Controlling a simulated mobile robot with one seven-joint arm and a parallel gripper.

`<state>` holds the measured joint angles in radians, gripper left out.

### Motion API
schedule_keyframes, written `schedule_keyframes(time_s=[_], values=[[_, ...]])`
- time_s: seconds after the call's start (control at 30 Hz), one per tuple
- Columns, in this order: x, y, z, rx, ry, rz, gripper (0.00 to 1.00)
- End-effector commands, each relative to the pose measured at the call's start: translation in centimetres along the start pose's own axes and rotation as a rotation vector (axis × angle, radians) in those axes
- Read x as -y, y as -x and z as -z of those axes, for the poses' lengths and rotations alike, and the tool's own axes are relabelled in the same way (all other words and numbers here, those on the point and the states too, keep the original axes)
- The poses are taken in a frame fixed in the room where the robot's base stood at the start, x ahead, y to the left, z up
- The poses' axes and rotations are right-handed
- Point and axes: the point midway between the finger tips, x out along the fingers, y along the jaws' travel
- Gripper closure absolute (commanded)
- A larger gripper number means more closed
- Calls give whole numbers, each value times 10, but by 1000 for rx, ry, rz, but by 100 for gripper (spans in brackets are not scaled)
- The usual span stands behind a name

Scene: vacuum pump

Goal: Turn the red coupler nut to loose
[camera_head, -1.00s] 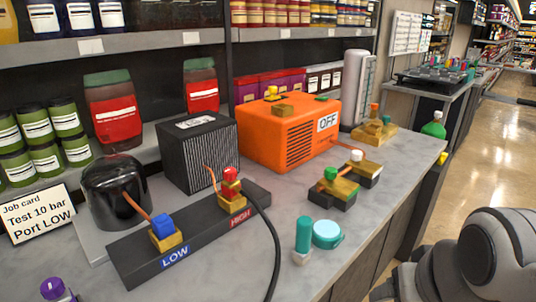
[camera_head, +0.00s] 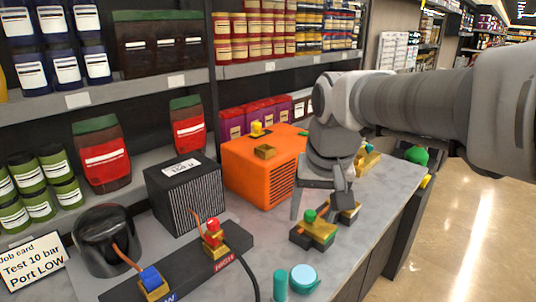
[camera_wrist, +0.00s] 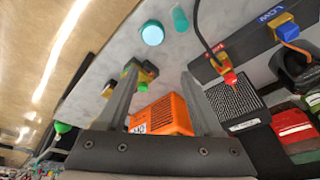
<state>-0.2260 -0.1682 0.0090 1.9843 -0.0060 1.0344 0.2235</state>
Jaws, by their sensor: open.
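The red coupler nut (camera_head: 212,225) sits on the brass fitting at the HIGH port of the dark manifold bar (camera_head: 232,249). In the wrist view the red nut (camera_wrist: 230,78) lies right of my fingers. My gripper (camera_head: 321,203) is above the bench, to the right of the red nut and apart from it. Its two fingers are spread with nothing between them, also in the wrist view (camera_wrist: 159,75). The blue nut (camera_head: 151,278) is on the LOW port. A hose hangs from the HIGH fitting.
An orange pump (camera_head: 258,172) stands behind, beside a black ribbed box (camera_head: 186,193). A green-knobbed brass valve (camera_head: 316,230) sits just below my gripper. A teal cylinder (camera_head: 280,283) and round teal-rimmed cap (camera_head: 304,278) stand at the front. A job card (camera_head: 33,263) reads "Test 10 bar Port LOW".

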Motion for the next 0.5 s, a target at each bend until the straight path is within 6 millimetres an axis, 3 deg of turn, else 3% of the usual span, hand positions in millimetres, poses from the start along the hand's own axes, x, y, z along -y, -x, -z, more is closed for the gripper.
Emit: schedule_keyframes(time_s=[0.03,0.17,0.5], values=[[13,14,17,22,6,2,32],[43,21,50,66,7,2,32],[131,21,112,181,12,-13,32]])
